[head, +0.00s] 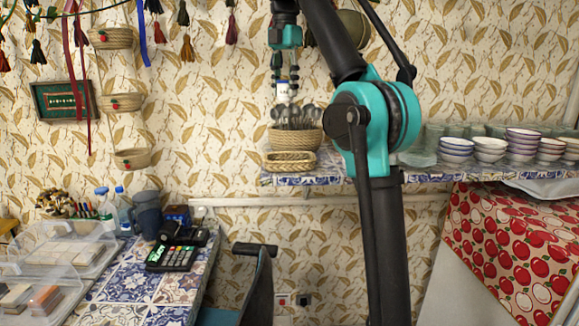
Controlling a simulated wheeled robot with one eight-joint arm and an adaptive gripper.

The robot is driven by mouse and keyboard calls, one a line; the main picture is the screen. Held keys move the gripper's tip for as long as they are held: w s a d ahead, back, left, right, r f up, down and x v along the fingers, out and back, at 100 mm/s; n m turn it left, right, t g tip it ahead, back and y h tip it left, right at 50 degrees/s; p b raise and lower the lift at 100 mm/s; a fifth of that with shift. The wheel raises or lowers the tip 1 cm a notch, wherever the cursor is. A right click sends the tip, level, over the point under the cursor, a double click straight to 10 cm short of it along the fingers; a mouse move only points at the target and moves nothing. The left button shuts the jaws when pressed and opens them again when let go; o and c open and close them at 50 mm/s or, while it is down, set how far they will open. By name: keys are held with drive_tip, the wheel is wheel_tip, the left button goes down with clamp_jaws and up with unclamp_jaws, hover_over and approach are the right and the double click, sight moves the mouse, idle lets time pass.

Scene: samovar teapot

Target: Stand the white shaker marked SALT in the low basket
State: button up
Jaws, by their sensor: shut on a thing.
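My gripper (284,80) points down in front of the patterned wall, above the tiled shelf. It is shut on a small white shaker (283,90) with a dark blue band near its top. Any lettering on it is too small to read. The shaker is upright, just above the spoon handles in the taller woven basket (296,140). The low basket (290,161) is a shallow woven one at the shelf's left front, in front of the taller basket and below my gripper. Its inside is mostly hidden at this angle, and no shaker shows in it.
Several metal spoons (296,115) stick up from the taller basket. Stacked bowls (490,147) and glasses fill the shelf's right side. My arm hides part of the shelf's middle.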

drive_tip(key=shift+s+a+r, duration=0.1)
drive_tip(key=shift+a+r, duration=0.1)
drive_tip(key=shift+a, duration=0.25)
drive_tip(key=shift+s+a+r, duration=0.1)
drive_tip(key=shift+a+r, duration=0.1)
drive_tip(key=shift+a, duration=0.2)
drive_tip(key=shift+a+f, duration=0.1)
drive_tip(key=shift+f, duration=0.05)
wheel_tip(320, 180, down, 20)
drive_tip(key=shift+r, duration=0.25)
drive_tip(key=shift+f, duration=0.1)
drive_tip(key=o, duration=0.9)
drive_tip(key=shift+o, duration=0.2)
wheel_tip(320, 180, up, 12)
